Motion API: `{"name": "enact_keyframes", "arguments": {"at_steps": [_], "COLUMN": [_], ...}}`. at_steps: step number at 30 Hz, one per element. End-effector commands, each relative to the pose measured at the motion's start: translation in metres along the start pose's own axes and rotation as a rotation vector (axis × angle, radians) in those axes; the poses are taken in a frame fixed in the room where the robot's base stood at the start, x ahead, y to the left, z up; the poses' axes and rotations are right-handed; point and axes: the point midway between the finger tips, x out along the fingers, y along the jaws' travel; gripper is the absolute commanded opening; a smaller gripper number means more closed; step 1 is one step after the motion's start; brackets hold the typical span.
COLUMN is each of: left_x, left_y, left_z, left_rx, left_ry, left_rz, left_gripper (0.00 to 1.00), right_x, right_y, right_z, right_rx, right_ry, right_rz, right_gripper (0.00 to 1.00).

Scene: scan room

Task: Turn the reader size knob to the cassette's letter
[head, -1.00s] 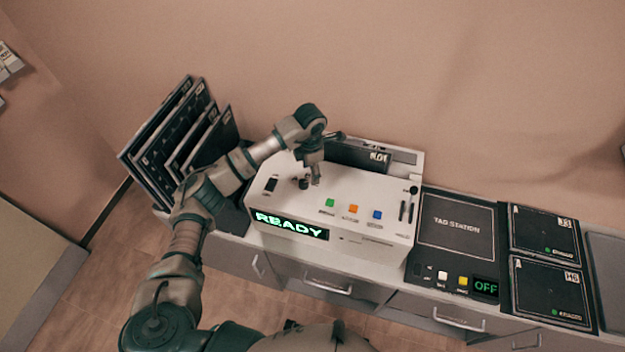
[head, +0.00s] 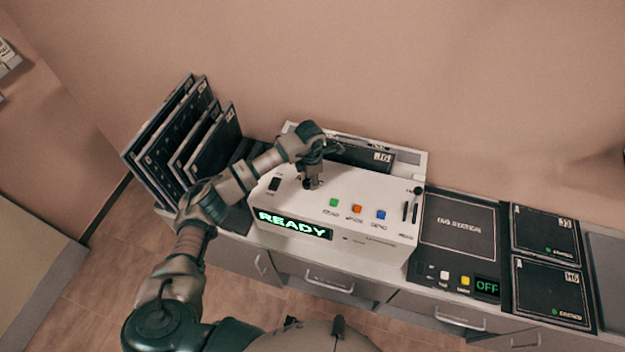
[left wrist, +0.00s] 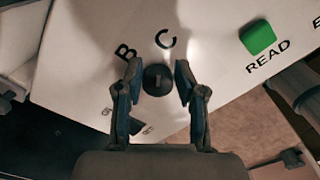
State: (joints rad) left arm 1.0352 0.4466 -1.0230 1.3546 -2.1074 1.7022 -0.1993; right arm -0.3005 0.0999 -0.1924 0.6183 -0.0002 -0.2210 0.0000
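The reader (head: 290,205) is a white box with a lit green READY display (head: 292,225). Its size knob (left wrist: 158,80) is small, round and dark, with a short light mark, in the left wrist view. My left gripper (left wrist: 157,76) is open with a finger on each side of the knob; contact is unclear. In the head view my left gripper (head: 313,184) covers the knob. A dark cassette (head: 352,156) stands in the reader's rear slot; its label is unreadable. My right gripper is out of view.
Green (head: 334,202), orange (head: 357,208) and blue (head: 381,214) buttons lie right of the knob; the green one is marked READ. Several dark cassettes (head: 170,135) stand in a rack at left. The tag station (head: 458,228) and two flat cassettes (head: 545,232) lie at right.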

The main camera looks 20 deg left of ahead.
Motion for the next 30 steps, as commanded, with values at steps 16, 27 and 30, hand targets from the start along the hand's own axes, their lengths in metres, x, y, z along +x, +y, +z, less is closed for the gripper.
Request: {"name": "enact_keyframes", "arguments": {"at_steps": [16,27,30], "left_x": [0.004,0.003,0.003], "left_y": [0.0,-0.001,0.0], "left_z": [-0.002,0.002,0.002], "left_rx": [-0.011,-0.084,-0.145], "left_ry": [0.029,0.018,0.017], "left_rz": [0.002,0.004,0.005], "left_gripper": [0.0,0.0,0.0], "right_x": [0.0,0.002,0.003], "right_y": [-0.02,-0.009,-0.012], "right_z": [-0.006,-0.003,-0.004], "right_rx": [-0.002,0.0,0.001], "right_ry": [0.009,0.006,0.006], "right_rz": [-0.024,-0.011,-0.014], "right_gripper": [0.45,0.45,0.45]}}
